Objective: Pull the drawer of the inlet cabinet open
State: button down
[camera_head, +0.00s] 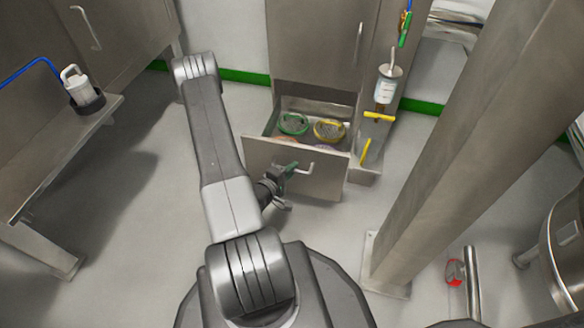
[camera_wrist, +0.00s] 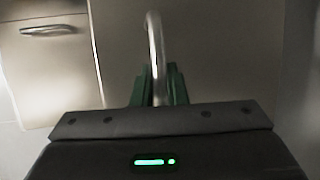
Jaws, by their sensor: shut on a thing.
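The inlet cabinet (camera_head: 312,40) is a grey steel cabinet at the back. Its drawer (camera_head: 270,156) stands pulled out at the bottom, and its inside shows from above. In it lie a green-rimmed round item (camera_head: 294,123) and a yellow-rimmed one (camera_head: 329,129), with others partly hidden by the front panel. My gripper (camera_head: 290,170) is at the drawer's front, shut on the drawer's bar handle (camera_head: 304,172). In the wrist view the handle (camera_wrist: 154,50) rises between the green fingers of my gripper (camera_wrist: 159,88).
A steel column (camera_head: 460,150) stands at the right. A bench (camera_head: 65,155) with a white canister (camera_head: 76,83) is at the left. A yellow valve handle (camera_head: 379,116) and a white bottle (camera_head: 387,84) are right of the drawer. The floor before the drawer is clear.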

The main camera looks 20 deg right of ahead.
jog(key=c, duration=1.5)
grip_release()
jog(key=shift+o, duration=0.2)
jog(key=p+v, duration=0.3)
jog(key=v, duration=1.1)
jog(key=shift+w+d+f, duration=0.1)
jog(key=b+x, duration=0.3)
jog(key=x, duration=1)
jog(key=shift+w+d, duration=0.2)
jog(key=shift+d, duration=0.15)
